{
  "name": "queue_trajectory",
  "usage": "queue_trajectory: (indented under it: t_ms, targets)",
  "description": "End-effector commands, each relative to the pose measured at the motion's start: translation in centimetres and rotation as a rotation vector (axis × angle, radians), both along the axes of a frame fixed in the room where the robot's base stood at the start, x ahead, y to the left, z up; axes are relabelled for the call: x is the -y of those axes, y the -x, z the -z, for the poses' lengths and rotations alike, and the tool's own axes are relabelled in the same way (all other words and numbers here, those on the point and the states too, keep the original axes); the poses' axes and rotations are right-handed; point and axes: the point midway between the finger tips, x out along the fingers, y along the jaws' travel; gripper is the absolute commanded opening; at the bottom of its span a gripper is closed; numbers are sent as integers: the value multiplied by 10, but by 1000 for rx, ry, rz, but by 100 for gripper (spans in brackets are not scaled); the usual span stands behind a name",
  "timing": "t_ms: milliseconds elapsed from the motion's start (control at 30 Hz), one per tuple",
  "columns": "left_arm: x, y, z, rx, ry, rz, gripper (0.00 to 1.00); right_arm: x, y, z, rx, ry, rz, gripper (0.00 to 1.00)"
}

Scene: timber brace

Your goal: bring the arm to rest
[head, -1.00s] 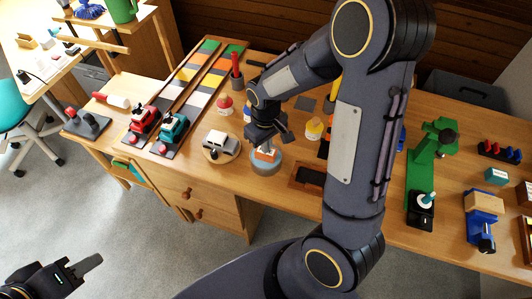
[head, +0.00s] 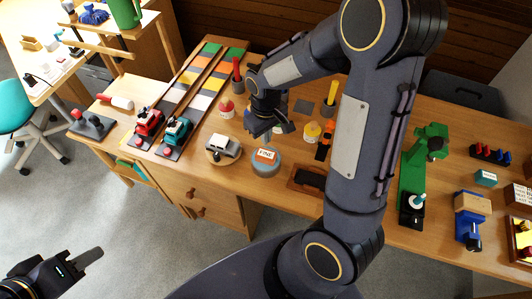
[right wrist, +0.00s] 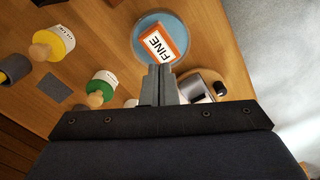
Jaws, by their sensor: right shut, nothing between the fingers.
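My right gripper (head: 260,132) is shut and empty, hanging above the bench just behind a block. In the right wrist view its fingertips (right wrist: 160,70) are pressed together. The orange and white block (head: 266,155) marked FINE rests on a round blue-grey dish (head: 265,170). In the right wrist view the block (right wrist: 158,43) shows just beyond the fingertips, apart from them as far as I can see. My left gripper (head: 88,260) is at the lower left, over the floor; whether its fingers are open is unclear.
A yellow-bodied jar (head: 312,132) and a red-topped jar (head: 227,106) stand nearby. A green machine (head: 413,180) and a blue vise (head: 468,220) are on the right. The floor in front is clear.

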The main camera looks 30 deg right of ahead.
Motion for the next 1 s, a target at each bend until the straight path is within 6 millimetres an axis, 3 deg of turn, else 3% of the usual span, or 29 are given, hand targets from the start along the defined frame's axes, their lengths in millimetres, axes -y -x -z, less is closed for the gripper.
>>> queue_trajectory:
  t_ms: [100, 667, 833, 1000]
  targets:
    - [0, 0, -7, 0, 0, 0, 36, 0, 0, -8, 0, 0, 0, 0]
    - [0, 0, -6, 0, 0, 0, 36, 0, 1, -9, 3, -5, 4, 0]
    - [0, 0, -6, 0, 0, 0, 36, -1, 17, -40, 57, -73, 64, 0]
    - [0, 0, -6, 0, 0, 0, 36, -7, 60, -93, 167, -203, 166, 0]
